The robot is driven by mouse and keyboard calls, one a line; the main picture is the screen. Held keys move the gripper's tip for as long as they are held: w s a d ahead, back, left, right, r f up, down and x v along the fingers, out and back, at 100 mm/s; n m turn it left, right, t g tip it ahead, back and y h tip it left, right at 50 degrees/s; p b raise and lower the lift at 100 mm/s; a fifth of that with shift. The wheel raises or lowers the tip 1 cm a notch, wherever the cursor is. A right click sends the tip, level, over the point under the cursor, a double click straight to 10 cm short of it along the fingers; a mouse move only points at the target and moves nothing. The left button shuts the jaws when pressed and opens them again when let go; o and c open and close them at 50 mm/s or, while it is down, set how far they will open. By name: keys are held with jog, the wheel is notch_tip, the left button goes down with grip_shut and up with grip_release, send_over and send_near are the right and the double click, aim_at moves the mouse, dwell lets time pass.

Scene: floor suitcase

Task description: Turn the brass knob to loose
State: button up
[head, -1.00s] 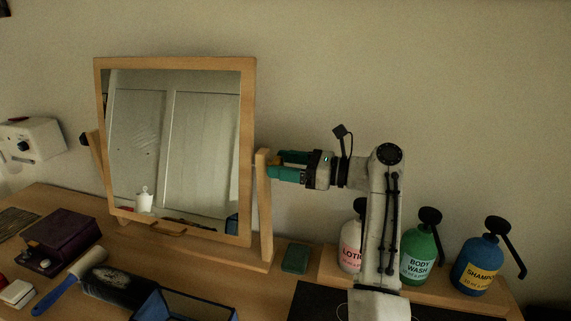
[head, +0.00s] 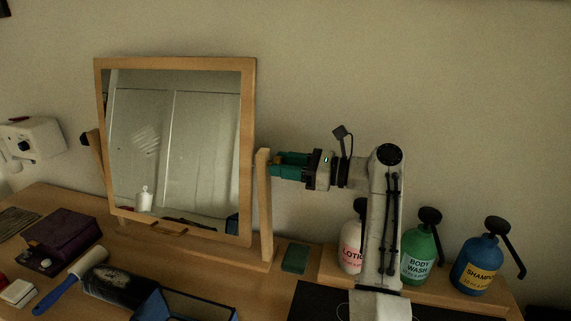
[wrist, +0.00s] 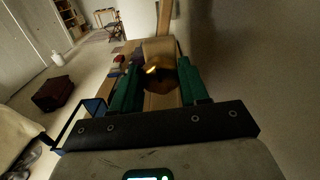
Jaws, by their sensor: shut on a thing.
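The brass knob (wrist: 154,74) shows shiny and round in the wrist view, between the two green fingers of my gripper (wrist: 158,80). My gripper is shut on it, one finger on each side. In the head view my gripper (head: 275,164) reaches in from the right to the wooden post (head: 264,205) of the mirror stand. There the fingers mostly hide the knob. The framed mirror (head: 170,140) stands upright between its two posts, leaning slightly.
A lotion bottle (head: 351,262), a green body wash bottle (head: 419,245) and a blue shampoo bottle (head: 478,252) stand on a wooden riser below my arm.

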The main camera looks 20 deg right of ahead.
jog(key=shift+s+f+n+b, duration=0.15)
jog(key=shift+n+b, duration=1.1)
jog(key=shift+n, duration=2.95)
jog(key=shift+f+n+b, duration=0.2)
jog(key=shift+n+b, duration=1.05)
jog(key=shift+n, duration=2.95)
jog(key=shift+a, duration=0.1)
jog(key=o, duration=1)
jog(key=shift+r, duration=0.1)
jog(key=shift+o, duration=0.2)
jog(key=b+v, duration=0.1)
jog(key=v, duration=1)
jog(key=shift+b, duration=0.4)
